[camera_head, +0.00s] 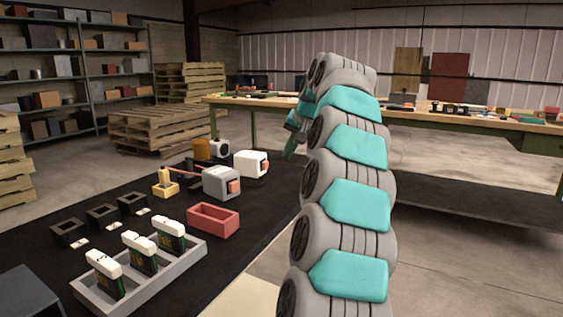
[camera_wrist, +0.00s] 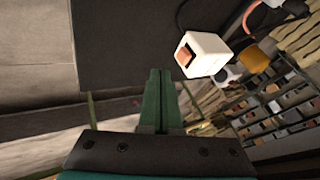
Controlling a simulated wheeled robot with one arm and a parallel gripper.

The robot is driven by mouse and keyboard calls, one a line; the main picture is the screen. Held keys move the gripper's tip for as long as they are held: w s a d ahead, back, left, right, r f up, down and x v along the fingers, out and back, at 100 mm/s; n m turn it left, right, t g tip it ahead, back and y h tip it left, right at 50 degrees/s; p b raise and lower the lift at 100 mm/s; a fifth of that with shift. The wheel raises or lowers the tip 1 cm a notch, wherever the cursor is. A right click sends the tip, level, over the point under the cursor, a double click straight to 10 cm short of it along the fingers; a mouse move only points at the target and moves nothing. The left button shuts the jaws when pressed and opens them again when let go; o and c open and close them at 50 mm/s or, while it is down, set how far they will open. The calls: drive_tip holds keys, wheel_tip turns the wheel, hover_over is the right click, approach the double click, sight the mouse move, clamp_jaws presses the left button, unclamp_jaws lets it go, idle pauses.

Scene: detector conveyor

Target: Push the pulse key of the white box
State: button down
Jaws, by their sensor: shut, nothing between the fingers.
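The white box (camera_head: 250,163) stands near the far right edge of the black conveyor surface, with an orange key (camera_head: 265,167) on its right-hand face. In the wrist view the white box (camera_wrist: 208,54) shows with its orange key (camera_wrist: 184,57) facing my gripper's side. My gripper (camera_wrist: 160,74) is shut and empty, its green fingertips together. The fingertips lie just below and left of the box in the wrist view, apart from it. In the head view my gripper (camera_head: 290,147) is to the right of the box, partly hidden behind my arm.
A grey box (camera_head: 222,183) with an orange key stands in front of the white box. A red bin (camera_head: 213,220), a yellow device (camera_head: 165,184), and a grey tray (camera_head: 190,254) with several white-topped units share the black surface (camera_head: 60,215). Pallets and shelves stand behind.

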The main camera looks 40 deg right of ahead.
drive_tip(key=v, duration=0.4)
drive_tip(key=shift+s+r, duration=0.2)
idle(0.7)
